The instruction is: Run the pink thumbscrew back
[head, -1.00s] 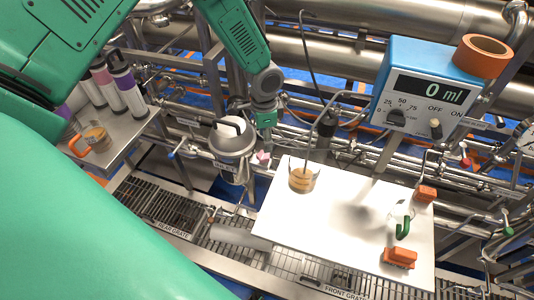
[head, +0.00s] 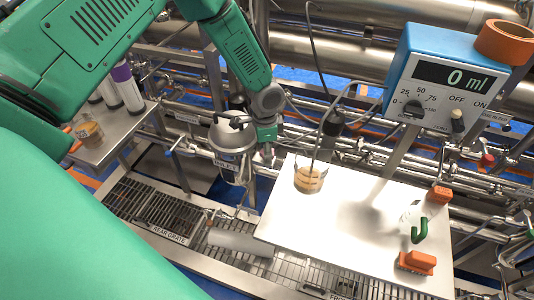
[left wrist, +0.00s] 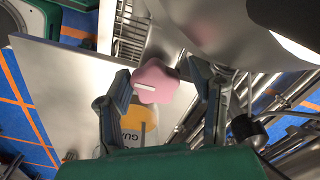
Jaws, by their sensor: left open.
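The pink thumbscrew (left wrist: 156,82) shows in the left wrist view as a lobed knob with a white bar mark on its face. It sits between the two fingers of my left gripper (left wrist: 160,77), with a gap to the fingers. The gripper is open. In the head view the left gripper (head: 266,153) is beside the steel canister (head: 233,140), left of the white board. The thumbscrew is hidden there behind the gripper. My right gripper is not in view.
A white board (head: 340,225) carries a beaker (head: 310,179) with tan contents, orange blocks (head: 417,262) and a green hook (head: 420,231). A blue meter (head: 447,80) reads 0 ml. Steel pipes run behind. A side shelf (head: 115,130) holds bottles and a cup.

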